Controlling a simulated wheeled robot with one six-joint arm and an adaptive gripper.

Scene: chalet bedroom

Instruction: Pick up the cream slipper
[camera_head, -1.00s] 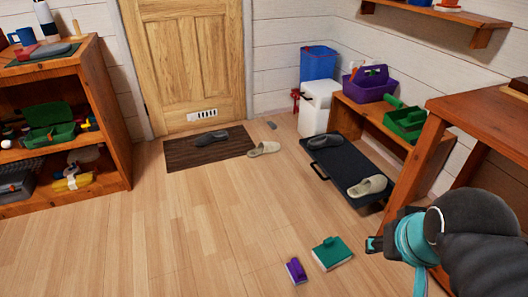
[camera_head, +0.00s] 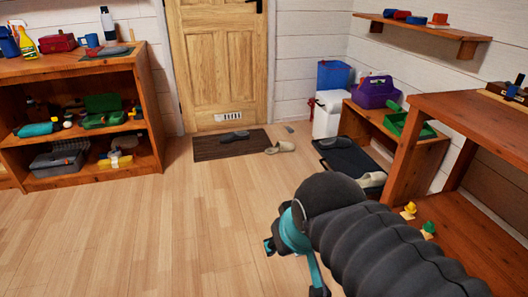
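One cream slipper (camera_head: 281,147) lies on the wooden floor at the right edge of the dark brown mat (camera_head: 208,150). A second cream slipper (camera_head: 372,180) lies on the black tray (camera_head: 346,158) to the right, partly hidden behind my arm. A dark grey slipper (camera_head: 234,136) lies on the mat by the door. My gripper (camera_head: 269,246) is at the end of the dark arm with a teal band, low in the middle of the picture, nearer than both cream slippers and apart from them. Its fingers are too small and turned away to show their opening.
A wooden shelf unit (camera_head: 150,112) with tools and boxes stands at the left. A white bin (camera_head: 327,118), a low bench (camera_head: 426,151) and a wooden table (camera_head: 462,104) line the right. The floor at left and centre is clear.

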